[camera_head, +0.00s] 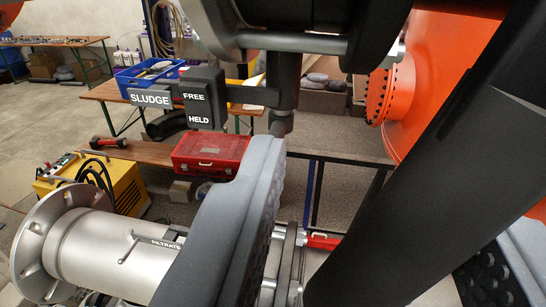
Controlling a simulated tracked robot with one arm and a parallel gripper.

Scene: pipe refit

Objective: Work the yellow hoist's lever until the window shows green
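I cannot pick out the yellow hoist, its lever or its window for certain. A strip of yellow (245,99) shows behind a dark block (204,98) labelled FREE and HELD; I cannot tell what the yellow belongs to. No green window shows. My gripper (385,245) fills the lower middle and right. Its left finger with a ridged pad is large and close, and the other ridged pad shows at the lower right. The fingers are wide apart, with no held thing visible between them. A dark diagonal part covers much of the gap.
A SLUDGE label (151,98) is beside the block. A flanged pipe marked FILTRATE (110,250) lies lower left, near a yellow machine with cables (122,185). A red toolbox (212,150) sits on a bench. An orange vessel (440,70) stands right. Open floor (45,125) shows left.

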